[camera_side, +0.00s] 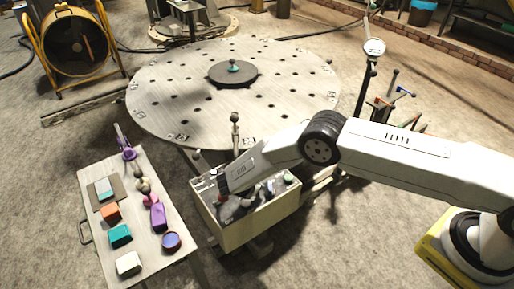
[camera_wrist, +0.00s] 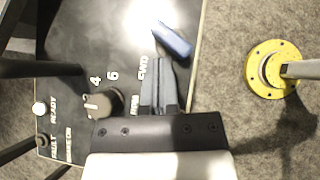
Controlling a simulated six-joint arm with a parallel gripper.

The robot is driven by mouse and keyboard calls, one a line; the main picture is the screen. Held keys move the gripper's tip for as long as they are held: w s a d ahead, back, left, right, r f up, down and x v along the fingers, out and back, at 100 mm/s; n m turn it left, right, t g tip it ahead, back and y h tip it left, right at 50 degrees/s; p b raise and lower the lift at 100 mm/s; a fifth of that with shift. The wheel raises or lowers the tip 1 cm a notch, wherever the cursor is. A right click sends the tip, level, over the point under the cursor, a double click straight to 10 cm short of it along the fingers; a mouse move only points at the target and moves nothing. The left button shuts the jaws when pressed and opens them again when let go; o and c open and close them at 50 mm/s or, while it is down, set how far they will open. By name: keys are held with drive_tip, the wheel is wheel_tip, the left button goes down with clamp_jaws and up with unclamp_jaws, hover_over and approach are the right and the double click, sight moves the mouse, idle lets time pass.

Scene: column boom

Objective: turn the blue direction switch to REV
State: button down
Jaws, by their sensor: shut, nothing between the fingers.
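The control box (camera_side: 262,219) stands in front of the round table, its sloped panel facing up. In the wrist view, the blue direction switch (camera_wrist: 172,40) is a bar slanting from upper left to lower right on the dark panel (camera_wrist: 112,35). A white FWD label (camera_wrist: 142,68) lies below and left of it. My gripper (camera_wrist: 165,62) is shut and empty, its fingertips just below the switch in the picture; I cannot tell whether they touch. In the side view, my gripper (camera_side: 228,207) is low over the panel and hides much of it. No REV label is readable.
A grey knob (camera_wrist: 100,105) marked 4 and 6 sits left of my fingers. A white button or lamp (camera_wrist: 39,108) is at the panel's left edge. A side table (camera_side: 150,262) with blocks stands left of the box, the round table (camera_side: 165,100) behind.

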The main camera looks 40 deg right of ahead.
drive_tip(key=shift+w+v, duration=0.15)
drive_tip(key=shift+v, duration=1.15)
drive_tip(key=shift+w+v, duration=0.1)
drive_tip(key=shift+v, duration=1.2)
drive_tip(key=s+d+r+m+g+y, duration=0.1)
drive_tip(key=s+d+r+m+y, duration=0.3)
drive_tip(key=r, duration=0.4)
drive_tip(key=s+d+r+m+g+y, duration=0.1)
drive_tip(key=s+d+r+m+y, duration=0.15)
drive_tip(key=d+r+m, duration=0.45)
drive_tip(key=s+d+r+m+t+y, duration=0.1)
drive_tip(key=s+r+m, duration=0.3)
drive_tip(key=s, duration=0.4)
drive_tip(key=s+d+r+m+t+y, duration=0.1)
drive_tip(key=s+d+r+m, duration=0.1)
drive_tip(key=s+r+m, duration=0.3)
drive_tip(key=s, duration=0.3)
drive_tip(key=shift+s+d+r+m+t, duration=0.15)
drive_tip(key=shift+s+d+m+t, duration=0.15)
drive_tip(key=shift+d, duration=0.1)
